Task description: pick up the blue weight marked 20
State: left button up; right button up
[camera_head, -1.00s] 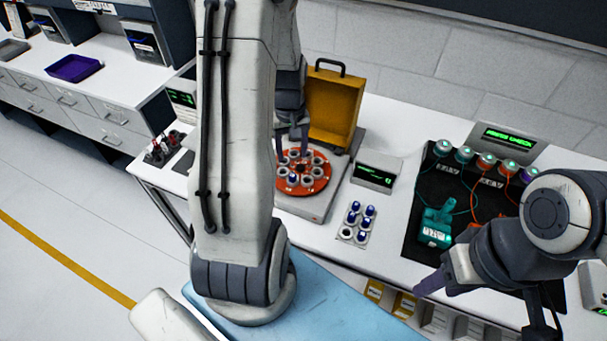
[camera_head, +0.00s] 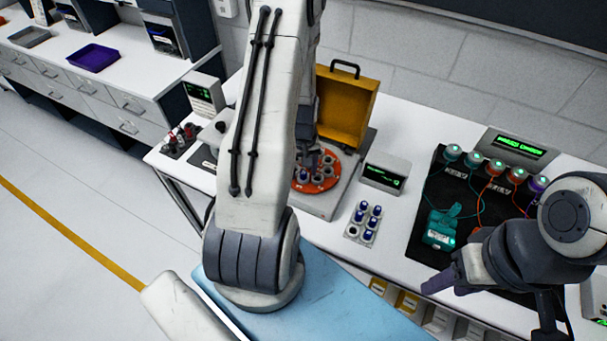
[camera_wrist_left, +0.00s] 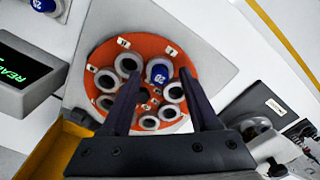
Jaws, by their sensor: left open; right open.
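A blue weight marked 20 (camera_wrist_left: 159,71) sits in a pale ring-shaped holder on the round orange disc (camera_wrist_left: 107,57) in the left wrist view. The orange disc also shows in the head view (camera_head: 301,186), partly hidden behind my left arm. My left gripper (camera_wrist_left: 158,80) is open and empty over the disc. Its two dark fingers appear on either side of the weight, with a gap to it; I cannot tell their height above it. My right gripper (camera_head: 440,283) is open and empty at the right, in front of the black mat.
A small rack of several blue-topped weights (camera_head: 364,222) stands right of the disc. A small display box (camera_head: 384,174) is behind it. An open yellow case (camera_head: 345,108) stands behind the disc. A teal device (camera_head: 440,236) with cables lies on the black mat (camera_head: 425,195).

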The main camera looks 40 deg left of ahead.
pick_arm(q)
grip_shut()
